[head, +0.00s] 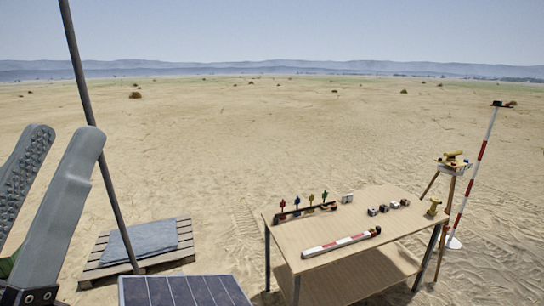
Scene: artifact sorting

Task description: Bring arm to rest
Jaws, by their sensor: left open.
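My left gripper (66,133) is large and close at the left edge of the head view. Its two grey fingers point upward and stand apart, with nothing between them. It is well to the left of the wooden table (318,240) and apart from everything on it. My right gripper is not in view.
On the table are a red-and-white bar (340,243), a rack with small coloured pieces (305,210) and several small blocks. A pallet with a grey slab (143,240), a dark panel (185,291), a slanted pole (90,100) and a tripod instrument (453,160) stand around.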

